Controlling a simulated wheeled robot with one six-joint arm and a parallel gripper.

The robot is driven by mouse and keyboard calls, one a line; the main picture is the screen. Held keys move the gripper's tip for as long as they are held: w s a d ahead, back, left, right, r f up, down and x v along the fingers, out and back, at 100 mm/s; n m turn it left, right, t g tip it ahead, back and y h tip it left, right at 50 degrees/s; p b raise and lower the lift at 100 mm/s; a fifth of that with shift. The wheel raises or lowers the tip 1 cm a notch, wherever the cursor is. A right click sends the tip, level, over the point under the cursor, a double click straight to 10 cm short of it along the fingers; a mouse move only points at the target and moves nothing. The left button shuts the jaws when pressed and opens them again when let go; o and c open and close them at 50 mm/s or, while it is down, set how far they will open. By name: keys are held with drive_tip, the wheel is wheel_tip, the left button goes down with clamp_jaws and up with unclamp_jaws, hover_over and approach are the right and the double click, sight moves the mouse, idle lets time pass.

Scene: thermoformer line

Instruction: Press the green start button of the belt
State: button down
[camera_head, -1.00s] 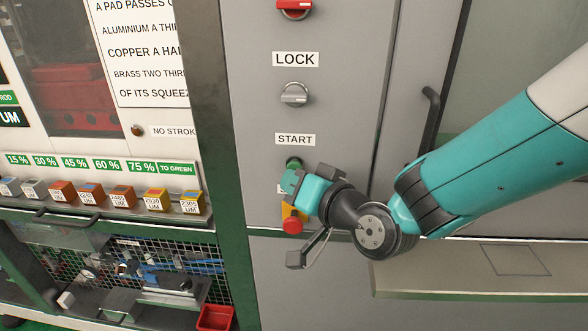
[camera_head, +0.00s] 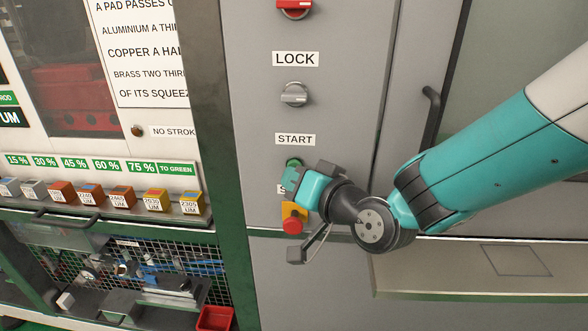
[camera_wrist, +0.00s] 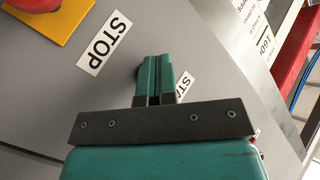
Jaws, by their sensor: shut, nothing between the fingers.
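The green start button (camera_head: 294,163) sits below the START label (camera_head: 295,140) on the grey cabinet panel. Only its upper part shows in the head view; my gripper covers the rest. My gripper (camera_head: 290,180) is at the panel just below the button's visible part. In the wrist view the fingers (camera_wrist: 155,75) are together with nothing between them, pointing at the panel between the STOP label (camera_wrist: 104,43) and the partly hidden START label (camera_wrist: 184,87). The button is hidden behind the fingers there, and I cannot tell whether they touch it.
A red stop button (camera_head: 292,226) on a yellow plate is just below my gripper. The LOCK knob (camera_head: 294,95) and a red switch (camera_head: 295,8) are above. A black door handle (camera_head: 431,108) stands to the right. A ledge (camera_head: 480,275) juts out at lower right.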

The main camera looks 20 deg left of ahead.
drive_tip(key=shift+s+d, duration=0.25)
drive_tip(key=shift+s, duration=0.6)
drive_tip(key=s, duration=0.2)
drive_tip(key=s+d, duration=0.1)
drive_tip(key=s, duration=0.2)
drive_tip(key=shift+d+p, duration=0.1)
drive_tip(key=shift+p, duration=0.3)
idle(0.4)
